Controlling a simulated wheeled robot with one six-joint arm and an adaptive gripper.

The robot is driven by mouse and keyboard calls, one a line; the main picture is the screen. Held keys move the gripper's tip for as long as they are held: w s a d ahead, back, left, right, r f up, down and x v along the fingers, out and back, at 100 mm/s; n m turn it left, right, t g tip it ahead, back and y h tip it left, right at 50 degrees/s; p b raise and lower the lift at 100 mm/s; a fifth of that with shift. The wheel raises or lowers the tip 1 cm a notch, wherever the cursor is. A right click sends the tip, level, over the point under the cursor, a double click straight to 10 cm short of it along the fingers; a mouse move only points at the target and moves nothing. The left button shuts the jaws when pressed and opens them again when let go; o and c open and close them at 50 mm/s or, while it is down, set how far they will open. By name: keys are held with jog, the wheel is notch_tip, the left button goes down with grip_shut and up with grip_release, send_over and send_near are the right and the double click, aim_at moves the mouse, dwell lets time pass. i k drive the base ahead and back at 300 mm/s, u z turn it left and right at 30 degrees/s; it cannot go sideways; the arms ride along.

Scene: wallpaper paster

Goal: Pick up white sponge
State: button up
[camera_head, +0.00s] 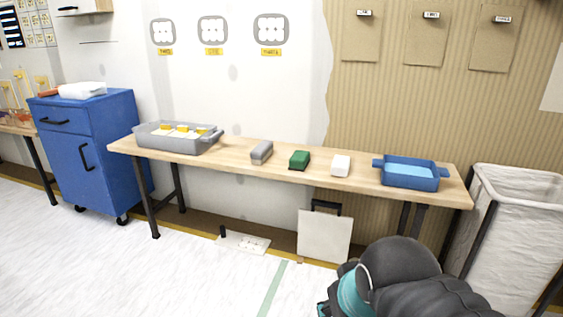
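The white sponge (341,165) is a small white block lying on the wooden table (230,163), right of the middle. A green sponge (299,159) and a grey sponge (262,152) lie to its left, with gaps between them. A dark grey part of my arm with a teal band shows at the bottom right, in front of the table and apart from the sponge. My gripper's fingers cannot be made out.
A blue tray (410,185) stands right of the white sponge, and a grey tray (155,141) with yellow-topped items is at the left. A white-lined bin (520,225) stands at the table's right end. A blue cabinet (112,150) stands left.

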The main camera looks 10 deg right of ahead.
aim_at(340, 165)
jog(key=u, duration=0.4)
jog(key=i, duration=0.7)
jog(key=z, duration=0.55)
jog(key=i, duration=0.75)
jog(key=z, duration=0.8)
